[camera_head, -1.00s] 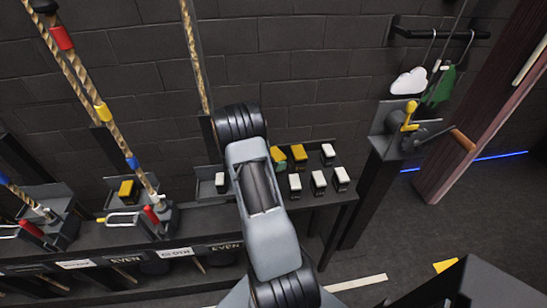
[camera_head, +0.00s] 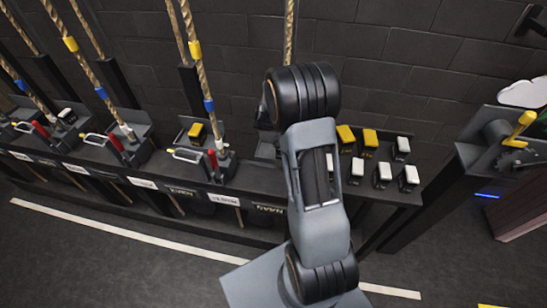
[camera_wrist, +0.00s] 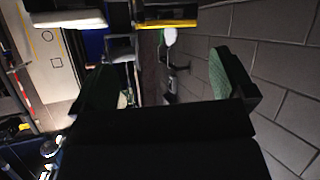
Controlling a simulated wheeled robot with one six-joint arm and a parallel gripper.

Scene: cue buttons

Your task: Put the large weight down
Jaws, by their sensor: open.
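I cannot tell which is the large weight. In the wrist view, a yellow-topped block (camera_wrist: 165,22) and a white-topped block (camera_wrist: 65,18) show at the top edge. My gripper (camera_wrist: 165,75) is open, its green-padded fingers apart, with nothing held between them. In the head view it is hidden behind my arm.
A yellow-handled crank (camera_head: 518,128) stands on a post at the right. A brick wall (camera_head: 400,40) is behind. The dark floor (camera_head: 120,260) in front is open.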

